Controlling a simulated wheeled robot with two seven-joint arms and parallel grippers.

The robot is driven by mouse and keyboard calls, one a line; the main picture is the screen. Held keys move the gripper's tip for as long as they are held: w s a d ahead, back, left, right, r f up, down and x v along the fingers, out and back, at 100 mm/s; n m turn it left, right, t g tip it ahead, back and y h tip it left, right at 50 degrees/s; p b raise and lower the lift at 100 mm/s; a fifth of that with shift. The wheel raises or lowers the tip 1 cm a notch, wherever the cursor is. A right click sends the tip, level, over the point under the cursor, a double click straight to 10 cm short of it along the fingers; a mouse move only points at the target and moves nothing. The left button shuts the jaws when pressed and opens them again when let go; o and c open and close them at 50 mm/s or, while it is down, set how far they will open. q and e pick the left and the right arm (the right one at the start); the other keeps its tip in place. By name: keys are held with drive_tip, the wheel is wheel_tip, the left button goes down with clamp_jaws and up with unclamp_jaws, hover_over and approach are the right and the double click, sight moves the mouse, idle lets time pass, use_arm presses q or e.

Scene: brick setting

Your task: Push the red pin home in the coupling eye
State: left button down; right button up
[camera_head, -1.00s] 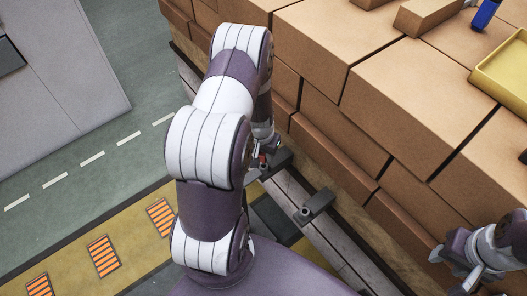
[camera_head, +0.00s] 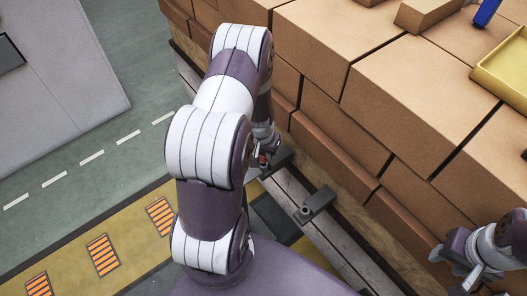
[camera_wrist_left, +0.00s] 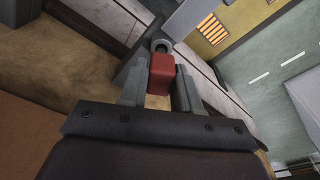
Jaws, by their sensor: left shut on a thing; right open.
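The red pin (camera_wrist_left: 160,74) is between the fingers of my left gripper (camera_wrist_left: 158,92), which is shut on it. In the head view the pin (camera_head: 263,157) is a small red spot below the left gripper (camera_head: 266,152). The grey coupling eye (camera_wrist_left: 162,46) shows just past the pin's far end in the left wrist view. I cannot tell how deep the pin sits in it. Part of its dark grey bracket (camera_head: 281,160) shows in the head view, partly hidden by my arm. My right gripper (camera_head: 455,268) is open and empty at the lower right.
A second grey bracket (camera_head: 315,206) stands on the pale plank ledge (camera_head: 340,245). Stacked brown boxes (camera_head: 400,110) rise close beside it. A yellow tray (camera_head: 505,70) and a blue object (camera_head: 487,12) lie on top. Open green floor (camera_head: 140,90) is at the left.

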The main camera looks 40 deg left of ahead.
sight(264, 159)
use_arm(q)
drive_tip(key=shift+f+b, duration=1.3)
drive_tip(key=shift+f, duration=0.3)
drive_tip(key=shift+c, duration=1.6)
unclamp_jaws()
wheel_tip(264, 159, up, 6)
drive_tip(key=p, duration=0.5)
drive_tip(key=shift+r, duration=0.1)
